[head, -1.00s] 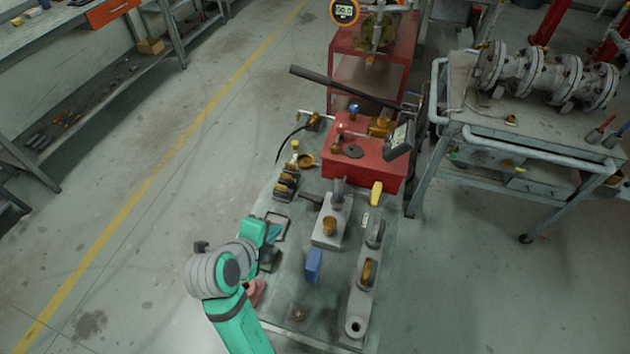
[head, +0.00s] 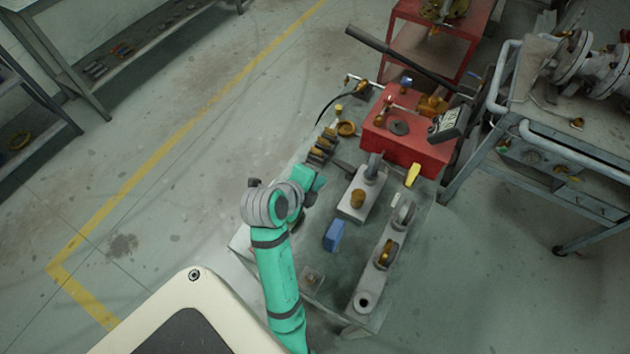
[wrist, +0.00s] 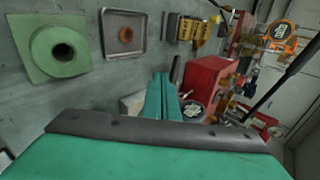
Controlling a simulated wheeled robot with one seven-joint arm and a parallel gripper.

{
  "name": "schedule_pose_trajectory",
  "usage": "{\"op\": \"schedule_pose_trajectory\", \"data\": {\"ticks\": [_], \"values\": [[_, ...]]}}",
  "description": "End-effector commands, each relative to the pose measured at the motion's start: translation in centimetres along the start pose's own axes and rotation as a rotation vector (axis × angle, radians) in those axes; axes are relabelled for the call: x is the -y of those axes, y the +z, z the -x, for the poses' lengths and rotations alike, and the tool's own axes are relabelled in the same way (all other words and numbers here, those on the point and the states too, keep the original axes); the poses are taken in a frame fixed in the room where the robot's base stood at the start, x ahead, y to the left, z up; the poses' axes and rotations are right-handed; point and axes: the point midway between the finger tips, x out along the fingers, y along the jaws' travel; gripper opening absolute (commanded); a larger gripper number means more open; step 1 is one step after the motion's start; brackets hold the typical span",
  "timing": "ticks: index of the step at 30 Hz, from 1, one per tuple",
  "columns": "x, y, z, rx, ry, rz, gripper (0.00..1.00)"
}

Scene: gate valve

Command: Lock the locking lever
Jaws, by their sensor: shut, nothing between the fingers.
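My gripper (head: 310,186) is above the left side of the bench. In the wrist view, my gripper's two teal fingers (wrist: 162,98) lie side by side, shut and empty. A grey block (head: 355,204) with a brass knob (head: 357,199) and a dark upright handle (head: 374,166) stands right of my gripper, apart from it in the head view. A blue handle (head: 334,235) stands nearer the front. A yellow handle (head: 412,175) is by the red box. I cannot tell which part is the locking lever.
The red box (head: 405,147) at the bench's back carries a long dark bar (head: 412,61). A grey link plate (head: 373,281) lies on the right. Several brass blocks (head: 322,147) sit along the left edge. A metal tray (wrist: 108,40) shows in the wrist view. A grey cart (head: 590,160) stands right.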

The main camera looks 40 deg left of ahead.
Motion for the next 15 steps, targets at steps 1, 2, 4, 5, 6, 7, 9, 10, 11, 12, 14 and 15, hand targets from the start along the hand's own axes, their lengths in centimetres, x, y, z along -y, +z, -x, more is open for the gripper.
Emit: {"op": "schedule_pose_trajectory", "data": {"ticks": [1, 2, 4, 5, 6, 7, 9, 10, 11, 12, 14, 15], "values": [[-0.1, -0.1, -1.0, -0.004, 0.002, 0.000, 0.00], [0.0, -0.1, -1.6, -0.003, 0.002, 0.001, 0.00], [-0.1, -0.1, -2.9, -0.002, 0.002, 0.000, 0.00], [-0.1, -0.1, -3.5, -0.003, 0.003, 0.000, 0.00], [0.0, 0.0, -4.2, -0.002, 0.001, 0.000, 0.00], [-0.1, -0.1, -4.7, -0.003, 0.002, 0.000, 0.00], [0.4, 0.0, -5.7, -0.001, 0.000, -0.003, 0.00], [0.8, 0.0, -6.0, -0.001, -0.001, -0.003, 0.00], [1.1, 0.0, -6.3, -0.001, -0.001, -0.003, 0.00], [1.5, 0.0, -6.7, -0.001, -0.001, -0.004, 0.00], [1.9, 0.0, -7.2, -0.001, -0.001, -0.002, 0.00], [2.1, 0.0, -7.4, -0.001, -0.001, -0.002, 0.00]]}}
